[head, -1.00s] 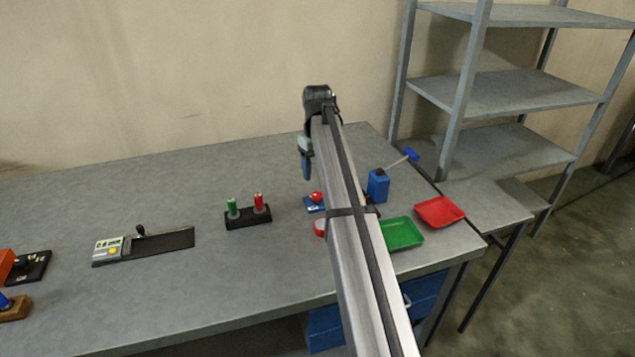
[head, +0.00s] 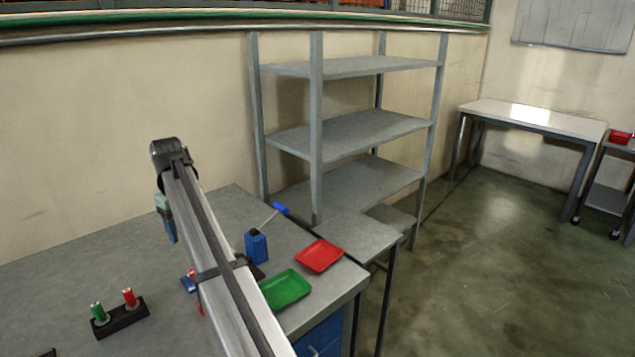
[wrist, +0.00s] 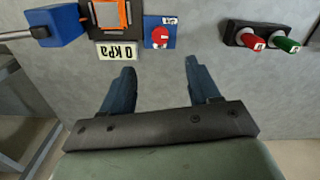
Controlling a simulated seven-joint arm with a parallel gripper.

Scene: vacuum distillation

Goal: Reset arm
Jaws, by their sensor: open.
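My gripper (wrist: 158,85) is open and empty in the wrist view, its two blue fingers apart above the grey tabletop. In the head view my gripper (head: 169,228) hangs at the far end of my extended arm, over the table, and is seen from the side. Near the fingertips in the wrist view lie a blue plate with a red knob (wrist: 160,34) and a display reading "0 kPa" (wrist: 117,52). Nothing touches the fingers. My arm hides part of the table in the head view.
A blue container (head: 256,247), a green tray (head: 285,290) and a red tray (head: 319,255) are right of my arm. A black holder (head: 122,317) carries green and red pieces on the left. A grey shelf (head: 350,135) stands behind. The table's left middle is clear.

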